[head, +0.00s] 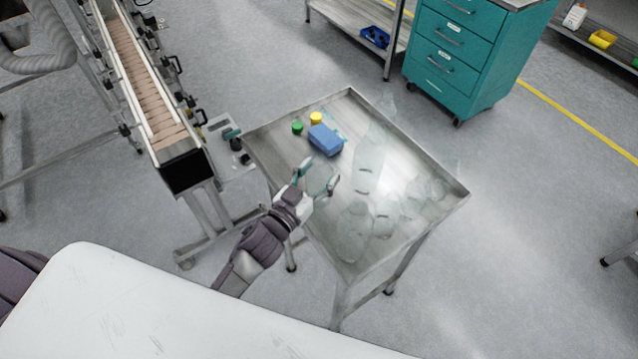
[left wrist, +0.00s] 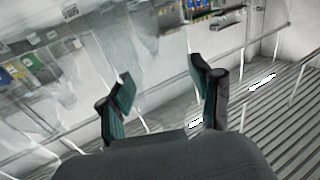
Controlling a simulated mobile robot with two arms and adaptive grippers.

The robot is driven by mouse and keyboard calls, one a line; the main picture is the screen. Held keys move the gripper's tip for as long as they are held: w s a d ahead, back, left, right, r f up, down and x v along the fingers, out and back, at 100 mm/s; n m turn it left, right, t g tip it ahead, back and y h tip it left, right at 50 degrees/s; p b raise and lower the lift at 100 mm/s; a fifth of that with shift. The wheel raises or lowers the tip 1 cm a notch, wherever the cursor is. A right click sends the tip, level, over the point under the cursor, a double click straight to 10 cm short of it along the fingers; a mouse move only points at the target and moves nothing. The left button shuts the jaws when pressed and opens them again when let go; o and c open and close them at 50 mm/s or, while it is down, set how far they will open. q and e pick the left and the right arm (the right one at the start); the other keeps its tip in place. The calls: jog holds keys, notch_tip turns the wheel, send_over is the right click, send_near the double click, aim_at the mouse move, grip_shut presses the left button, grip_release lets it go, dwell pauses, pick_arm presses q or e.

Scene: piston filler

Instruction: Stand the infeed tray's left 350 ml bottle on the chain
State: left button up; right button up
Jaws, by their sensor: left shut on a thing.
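My left gripper (head: 319,177) is over the left side of the infeed tray (head: 285,135), its fingers closed around a clear, hardly visible bottle (head: 318,184). In the left wrist view, the two teal fingers of the gripper (left wrist: 163,88) stand apart, and the clear thing between them is hard to make out. Several other clear bottles (head: 355,230) are on the tray's middle and right. The chain (head: 140,75) is the brown conveyor belt at upper left, apart from the gripper. My right gripper does not show.
A blue block (head: 325,139), a green cap (head: 297,128) and a yellow cap (head: 316,117) are at the tray's far left. Metal rails (head: 183,100) flank the chain. A teal drawer cabinet (head: 470,55) stands behind.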

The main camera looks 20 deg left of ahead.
aim_at(319, 154)
pick_arm(q)
notch_tip(319, 154, up, 10)
jog(key=shift+f, duration=0.1)
dwell(0.4)
